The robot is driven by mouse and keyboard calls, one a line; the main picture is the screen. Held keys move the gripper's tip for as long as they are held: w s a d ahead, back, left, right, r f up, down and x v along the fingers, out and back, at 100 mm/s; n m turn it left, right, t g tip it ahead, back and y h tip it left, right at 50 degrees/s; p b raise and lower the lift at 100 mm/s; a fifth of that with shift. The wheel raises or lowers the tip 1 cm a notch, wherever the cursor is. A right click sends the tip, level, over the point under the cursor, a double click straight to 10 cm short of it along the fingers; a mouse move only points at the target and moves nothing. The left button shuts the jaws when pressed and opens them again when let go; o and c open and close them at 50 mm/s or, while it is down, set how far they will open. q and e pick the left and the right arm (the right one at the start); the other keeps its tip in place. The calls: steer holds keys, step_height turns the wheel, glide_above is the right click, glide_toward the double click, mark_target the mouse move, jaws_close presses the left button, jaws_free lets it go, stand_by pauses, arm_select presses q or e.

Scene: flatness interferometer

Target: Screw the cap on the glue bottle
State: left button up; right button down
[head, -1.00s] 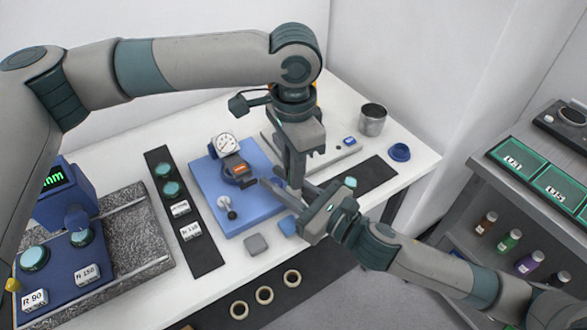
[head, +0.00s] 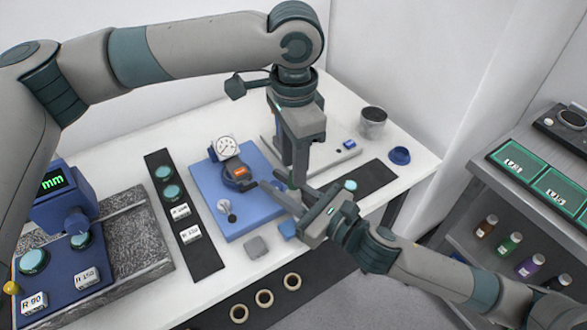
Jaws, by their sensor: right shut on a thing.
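I cannot make out the glue bottle or its cap; the two grippers cover the spot where they meet. My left gripper (head: 292,178) points straight down over the right side of the blue plate, its fingers seen edge-on, so I cannot tell whether it is open. My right gripper (head: 283,194) reaches in from the right, low over the same plate edge, with its fingertips close to the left gripper's. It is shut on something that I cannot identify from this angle.
The blue plate (head: 222,190) carries a dial gauge (head: 226,148) and a small knob. A metal cup (head: 372,122) and a blue ring-shaped dish (head: 400,156) stand at the back right. Several small bottles stand on the right shelf (head: 455,228).

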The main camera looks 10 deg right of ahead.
mark_target(293, 192)
arm_select(q)
steer(key=shift+r, duration=0.55)
steer(key=shift+r+n, duration=1)
steer(key=shift+r, duration=0.75)
steer(key=shift+f, duration=4.05)
jaws_close()
